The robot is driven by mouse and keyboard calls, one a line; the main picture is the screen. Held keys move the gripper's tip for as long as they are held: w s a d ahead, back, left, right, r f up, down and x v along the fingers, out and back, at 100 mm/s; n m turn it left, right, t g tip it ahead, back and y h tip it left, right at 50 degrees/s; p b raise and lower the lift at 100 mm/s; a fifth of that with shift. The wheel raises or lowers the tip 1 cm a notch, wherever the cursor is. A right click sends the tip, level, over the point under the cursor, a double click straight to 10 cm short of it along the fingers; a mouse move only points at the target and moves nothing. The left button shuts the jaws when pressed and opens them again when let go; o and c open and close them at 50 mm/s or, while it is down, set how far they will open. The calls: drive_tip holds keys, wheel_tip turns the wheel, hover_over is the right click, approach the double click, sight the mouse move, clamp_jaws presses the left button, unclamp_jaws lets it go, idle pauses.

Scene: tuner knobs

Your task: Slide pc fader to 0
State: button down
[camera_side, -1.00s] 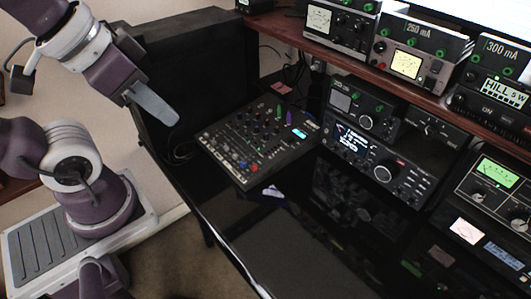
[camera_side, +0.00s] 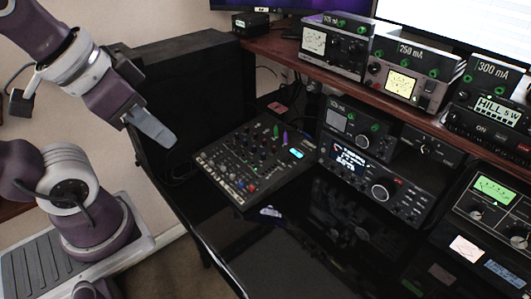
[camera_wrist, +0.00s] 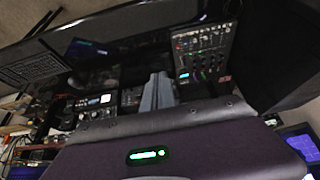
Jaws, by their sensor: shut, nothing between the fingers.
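The black mixer (camera_side: 278,176) lies on the dark desk, with rows of coloured knobs and a small lit cyan display. Its faders are near its front edge, too small to tell apart, and no label for the pc fader is readable. My gripper (camera_side: 165,137) is shut and empty, in the air to the left of the mixer and apart from it in the side view. In the wrist view, my gripper's grey fingers (camera_wrist: 157,92) lie together, and the mixer (camera_wrist: 205,52) is to their upper right.
A tall black case (camera_side: 190,85) stands behind my gripper. Radio units (camera_side: 365,175) stand right of the mixer, and meter boxes (camera_side: 410,75) stand on the shelf (camera_side: 290,58) above. A small pale object (camera_side: 270,211) lies in front of the mixer. The desk's front is mostly clear.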

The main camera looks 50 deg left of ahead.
idle(0.4)
drive_tip(key=c, duration=1.9)
unclamp_jaws()
drive_tip(key=o, duration=0.5)
drive_tip(key=shift+g+y, duration=0.4)
drive_tip(key=shift+g, duration=0.5)
drive_tip(key=w+a, duration=0.1)
drive_tip(key=w, duration=0.2)
drive_tip(key=w+a+f, duration=0.1)
drive_tip(key=w, duration=0.2)
drive_tip(key=w+a+f, duration=0.1)
drive_tip(key=w, duration=0.2)
drive_tip(key=shift+w+a+f, duration=0.15)
drive_tip(key=shift+w+a, duration=0.05)
drive_tip(key=shift+w, duration=0.05)
drive_tip(key=shift+c, duration=0.2)
drive_tip(key=g, duration=0.4)
hover_over(232, 175)
drive_tip(key=shift+h, duration=0.4)
wheel_tip(232, 175, down, 25)
drive_tip(key=shift+r, duration=0.15)
wheel_tip(232, 175, down, 7)
drive_tip(key=shift+r, duration=0.2)
